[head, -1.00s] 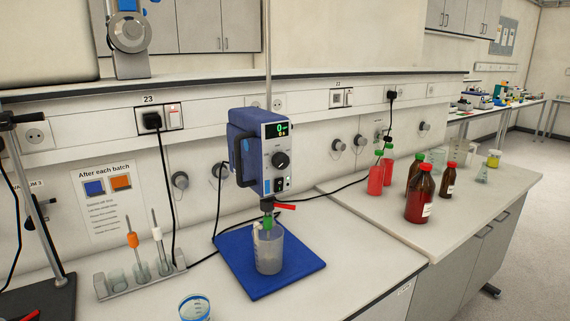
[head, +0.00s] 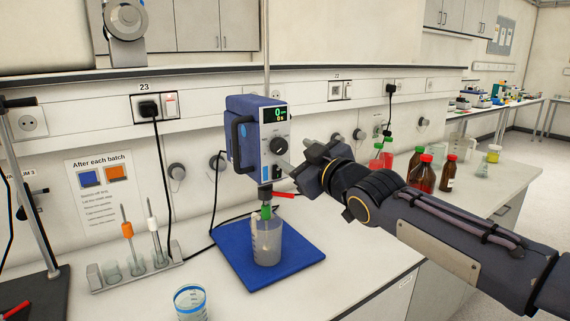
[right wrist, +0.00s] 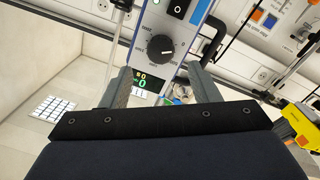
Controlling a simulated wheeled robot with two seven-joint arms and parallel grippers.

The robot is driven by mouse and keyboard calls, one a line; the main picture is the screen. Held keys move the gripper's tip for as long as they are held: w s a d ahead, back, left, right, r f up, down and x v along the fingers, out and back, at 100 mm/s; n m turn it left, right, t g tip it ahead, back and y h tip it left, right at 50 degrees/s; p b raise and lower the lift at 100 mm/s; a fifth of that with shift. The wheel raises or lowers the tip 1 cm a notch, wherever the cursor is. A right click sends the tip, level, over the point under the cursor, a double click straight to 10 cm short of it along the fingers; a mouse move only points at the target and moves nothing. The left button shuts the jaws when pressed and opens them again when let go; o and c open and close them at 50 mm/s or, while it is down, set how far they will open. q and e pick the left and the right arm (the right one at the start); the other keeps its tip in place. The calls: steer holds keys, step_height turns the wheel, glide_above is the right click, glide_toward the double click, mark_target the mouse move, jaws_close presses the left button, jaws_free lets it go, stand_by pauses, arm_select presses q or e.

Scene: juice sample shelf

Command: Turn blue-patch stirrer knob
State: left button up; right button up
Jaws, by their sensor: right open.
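The blue overhead stirrer (head: 243,140) hangs on its rod above a blue mat (head: 235,262). Its front is grey with a lit display reading 0. The round black stirrer knob (head: 280,146) is partly behind my right gripper in the head view. It shows clearly in the right wrist view (right wrist: 160,48), with a pale pointer mark. My right gripper (head: 293,160) is open in front of the stirrer's panel. In the right wrist view, its fingers (right wrist: 161,72) stand on either side of the knob's line, apart from it. My left gripper is not in view.
A beaker (head: 267,245) with grey content stands on the mat under the stirrer. A tube rack (head: 140,275) and a small blue-rimmed beaker (head: 190,303) are to the left. Red and brown bottles (head: 447,178) stand on the right bench behind my right arm.

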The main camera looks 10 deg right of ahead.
mark_target(282, 147)
steer(key=b+x, duration=0.1)
steer(key=x, duration=0.3)
steer(key=shift+w+a+f, duration=0.1)
steer(key=shift+a, duration=0.05)
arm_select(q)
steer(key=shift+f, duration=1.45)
arm_select(e)
steer(key=shift+w+a, duration=0.15)
steer(key=shift+w, duration=0.5)
steer(key=shift+c, duration=0.5)
steer(key=c, duration=0.9)
arm_select(q)
steer(key=shift+b, duration=0.3)
